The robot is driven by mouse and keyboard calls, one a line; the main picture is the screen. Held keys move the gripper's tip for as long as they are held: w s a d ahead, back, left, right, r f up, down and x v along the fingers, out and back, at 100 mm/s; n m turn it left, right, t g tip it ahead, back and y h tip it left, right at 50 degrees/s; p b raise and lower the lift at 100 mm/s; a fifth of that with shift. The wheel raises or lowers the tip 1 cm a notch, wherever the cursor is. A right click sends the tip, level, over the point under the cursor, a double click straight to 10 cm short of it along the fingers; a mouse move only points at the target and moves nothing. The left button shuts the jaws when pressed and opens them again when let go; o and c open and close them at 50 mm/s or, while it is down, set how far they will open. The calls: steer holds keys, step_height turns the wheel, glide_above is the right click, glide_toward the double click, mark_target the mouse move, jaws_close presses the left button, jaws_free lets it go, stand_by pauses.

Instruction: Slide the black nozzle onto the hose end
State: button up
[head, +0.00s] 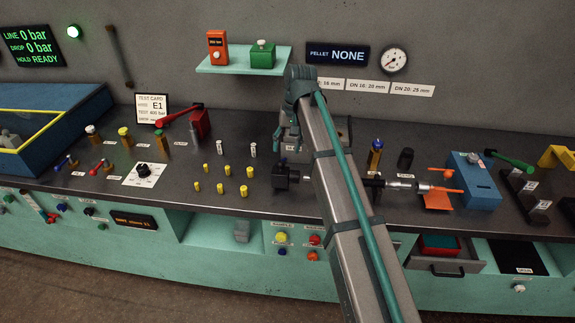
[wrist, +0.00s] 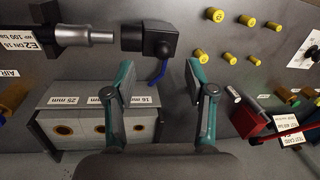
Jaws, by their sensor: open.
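My gripper (head: 287,142) is open and empty above the middle of the bench. A short black cylinder (head: 405,158), which looks like the black nozzle, stands upright on the bench right of my arm, away from the gripper. In the wrist view a silver hose end (wrist: 95,38) sticks out of a black fitting, facing a black block with a blue lever (wrist: 150,40) and apart from it.
A block with round holes (wrist: 95,118) stands beside my gripper. Several yellow pegs (head: 222,180) and a red lever stand (head: 200,124) lie to the left. A blue box (head: 472,182) is at the right.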

mark_target(281, 162)
steer(key=f+p, duration=0.1)
steer(key=f, duration=0.1)
steer(key=a+f, duration=0.1)
steer(key=f, duration=0.2)
steer(key=w+a+f+p, duration=0.1)
steer(key=f, duration=0.2)
steer(key=shift+w+p, duration=0.1)
steer(key=shift+p, duration=0.25)
jaws_close()
stand_by(0.4)
